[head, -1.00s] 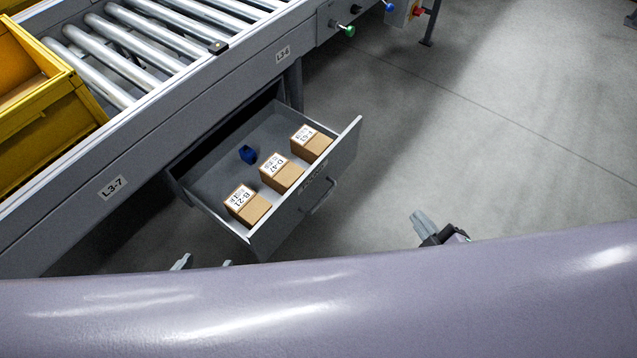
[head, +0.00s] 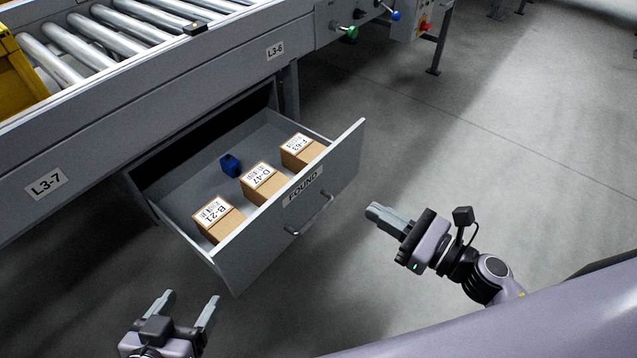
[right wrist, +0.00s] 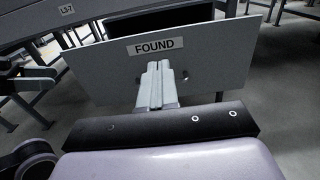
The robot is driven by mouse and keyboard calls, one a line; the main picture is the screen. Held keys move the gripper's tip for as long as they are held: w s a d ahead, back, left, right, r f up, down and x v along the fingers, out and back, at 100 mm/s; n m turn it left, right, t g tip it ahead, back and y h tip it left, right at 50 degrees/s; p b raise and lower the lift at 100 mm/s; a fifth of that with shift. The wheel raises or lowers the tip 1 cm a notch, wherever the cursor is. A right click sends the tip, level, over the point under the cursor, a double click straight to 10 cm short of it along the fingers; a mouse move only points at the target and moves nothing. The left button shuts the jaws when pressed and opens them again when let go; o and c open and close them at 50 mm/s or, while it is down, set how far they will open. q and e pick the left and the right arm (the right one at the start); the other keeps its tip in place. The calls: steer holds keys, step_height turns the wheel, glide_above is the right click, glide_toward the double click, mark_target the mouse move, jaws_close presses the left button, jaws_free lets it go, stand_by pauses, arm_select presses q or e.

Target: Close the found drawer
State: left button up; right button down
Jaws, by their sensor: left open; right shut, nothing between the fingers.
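The grey drawer labelled FOUND (head: 277,232) is pulled out from under the conveyor. In the right wrist view its front panel (right wrist: 112,72) and FOUND label face me. Inside are three small cardboard boxes, marked B-21 (head: 219,222), D-47 (head: 264,185) and F-63 (head: 302,152), and a blue object (head: 230,165). A bar handle (head: 310,214) is on the front. My right gripper (head: 372,212) is shut and empty, apart from the drawer, to the right of the handle in the head view. My left gripper (head: 189,297) is open and empty, below the drawer's left corner in the picture.
The roller conveyor (head: 110,118) with labels L3-7 and L3-6 runs above the drawer. A yellow bin (head: 18,78) stands on it at the left. A green knob (head: 350,32) and blue knob (head: 395,15) stick out at the top. The floor to the right is clear.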

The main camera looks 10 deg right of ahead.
mark_target(308, 172)
arm_select(q)
steer(key=shift+a+p, duration=0.2)
steer(key=shift+p, duration=0.1)
arm_select(e)
steer(key=x, duration=1.3)
steer(key=shift+w+a+r, duration=0.1)
steer(key=shift+w+a, duration=0.05)
arm_select(q)
steer(key=shift+f, duration=0.1)
